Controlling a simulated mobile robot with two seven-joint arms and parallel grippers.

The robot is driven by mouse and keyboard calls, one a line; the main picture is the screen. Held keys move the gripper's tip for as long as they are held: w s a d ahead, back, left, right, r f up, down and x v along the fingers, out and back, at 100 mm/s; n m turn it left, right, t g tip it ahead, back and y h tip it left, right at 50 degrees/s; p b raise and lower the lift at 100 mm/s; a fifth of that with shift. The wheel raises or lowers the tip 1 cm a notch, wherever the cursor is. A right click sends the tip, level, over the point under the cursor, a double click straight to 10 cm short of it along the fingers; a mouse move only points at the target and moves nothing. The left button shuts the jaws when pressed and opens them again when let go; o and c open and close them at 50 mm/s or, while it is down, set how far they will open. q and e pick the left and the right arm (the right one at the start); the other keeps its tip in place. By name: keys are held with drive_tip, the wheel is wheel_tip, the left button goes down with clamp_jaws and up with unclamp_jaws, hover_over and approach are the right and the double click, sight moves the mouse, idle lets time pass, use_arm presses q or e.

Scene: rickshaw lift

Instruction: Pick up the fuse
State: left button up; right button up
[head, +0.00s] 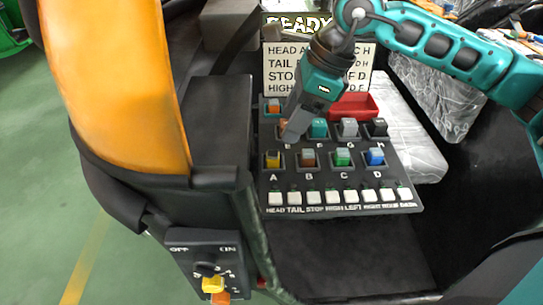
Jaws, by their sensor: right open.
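A black fuse panel (328,182) carries several coloured fuses in lettered sockets. The front row has a yellow one at A (273,158), a brown one at B (308,158), a green one at C (342,157) and a blue one at D (376,156). Behind are a teal one at F (319,128), a grey one at G (349,127) and a dark one at H (380,127). An orange-topped fuse (273,105) sits at the back left. My right gripper (290,134) points down over socket E, mostly hiding it; it is open. My left gripper is out of view.
A red tray (353,105) stands behind the panel. A label board (300,70) rises at the back. White switches (342,197) line the panel's front. A dark post with an orange cover (112,75) stands left. A switch box (208,262) with a yellow knob is lower left.

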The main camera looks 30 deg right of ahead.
sight(273, 153)
drive_tip(key=x, duration=0.8)
drive_tip(key=shift+s, duration=0.15)
clamp_jaws()
idle(0.3)
